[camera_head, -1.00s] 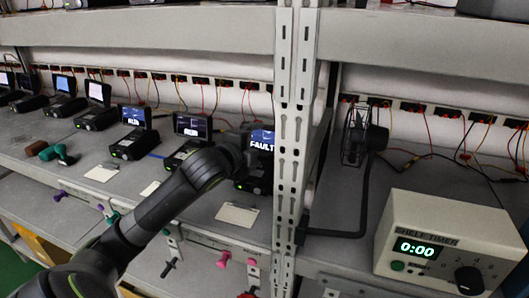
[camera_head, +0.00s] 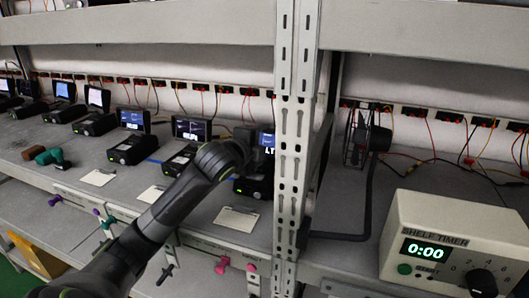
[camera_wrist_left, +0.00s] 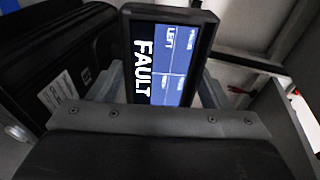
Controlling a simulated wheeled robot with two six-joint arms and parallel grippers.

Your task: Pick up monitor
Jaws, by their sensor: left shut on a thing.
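The monitor is a small black unit with a blue screen (camera_wrist_left: 165,60) that reads FAULT, LEFT and other small text, turned sideways in the left wrist view. In the head view its screen (camera_head: 267,141) shows beside the steel post, partly covered by my gripper, with only the end of the word visible. Its black base (camera_head: 258,186) shows below. My left gripper (camera_head: 244,137) is shut on the monitor, with a finger on either side of its screen part in the wrist view. My right gripper is not in view.
More monitors (camera_head: 131,148) stand in a row along the shelf to the left. White cards (camera_head: 237,219) lie near the shelf edge. A perforated post (camera_head: 292,150) stands just right of the monitor. A fan (camera_head: 362,139) and shelf timer (camera_head: 453,245) are beyond it. Wires hang behind.

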